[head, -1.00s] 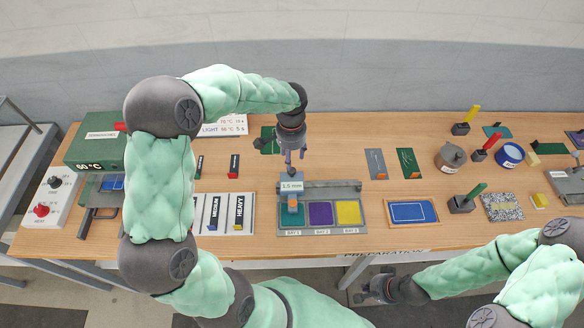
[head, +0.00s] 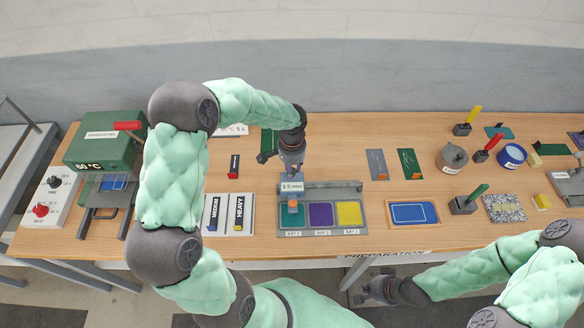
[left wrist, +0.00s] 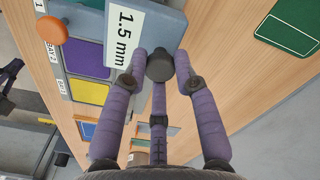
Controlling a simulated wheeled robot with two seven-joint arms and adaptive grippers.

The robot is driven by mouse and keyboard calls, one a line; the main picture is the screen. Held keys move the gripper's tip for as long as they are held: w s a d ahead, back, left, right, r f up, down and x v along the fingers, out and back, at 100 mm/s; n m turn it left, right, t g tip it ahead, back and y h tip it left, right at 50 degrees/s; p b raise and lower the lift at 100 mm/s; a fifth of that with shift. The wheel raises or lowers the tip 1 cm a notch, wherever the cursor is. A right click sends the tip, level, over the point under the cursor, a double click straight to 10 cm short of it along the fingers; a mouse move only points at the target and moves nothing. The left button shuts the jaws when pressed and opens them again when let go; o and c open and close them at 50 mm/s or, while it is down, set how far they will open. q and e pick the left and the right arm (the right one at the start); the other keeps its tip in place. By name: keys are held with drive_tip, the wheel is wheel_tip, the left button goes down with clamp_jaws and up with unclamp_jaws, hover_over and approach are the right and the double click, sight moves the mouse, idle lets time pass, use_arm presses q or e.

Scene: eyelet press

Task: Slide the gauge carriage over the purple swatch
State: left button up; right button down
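The gauge carriage (head: 292,187), a grey-blue block with a "1.5 mm" label and an orange knob, stands over the teal swatch (head: 291,222) in the leftmost bay. The purple swatch (head: 320,214) lies in the middle bay, uncovered. In the left wrist view the carriage (left wrist: 155,22) shows close up, with the purple swatch (left wrist: 86,58) beside it. My left gripper (head: 291,172) is at the carriage's back. Its fingers (left wrist: 160,60) stand apart around a dark round knob (left wrist: 160,67); firm contact is not clear. My right gripper (head: 368,291) hangs in front of the table edge, its fingers unclear.
A yellow swatch (head: 348,213) fills the right bay of the gauge tray (head: 362,226). A grey rail (head: 335,187) runs behind the bays. MEDIUM and HEAVY cards (head: 228,214) lie left; a blue framed panel (head: 412,213) lies right. A green press (head: 105,145) stands far left.

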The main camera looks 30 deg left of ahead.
use_arm(q)
drive_tip(key=w+d, duration=0.1)
drive_tip(key=d, duration=0.1)
drive_tip(key=w+d, duration=0.2)
drive_tip(key=d, duration=0.1)
drive_tip(key=w+d+b, duration=0.1)
drive_tip(key=w+d, duration=0.1)
drive_tip(key=d, duration=0.1)
drive_tip(key=shift+d, duration=0.1)
clamp_jaws()
drive_tip(key=o, duration=1)
unclamp_jaws()
drive_tip(key=shift+o, duration=0.2)
drive_tip(key=shift+r, duration=0.1)
wheel_tip(320, 180, up, 12)
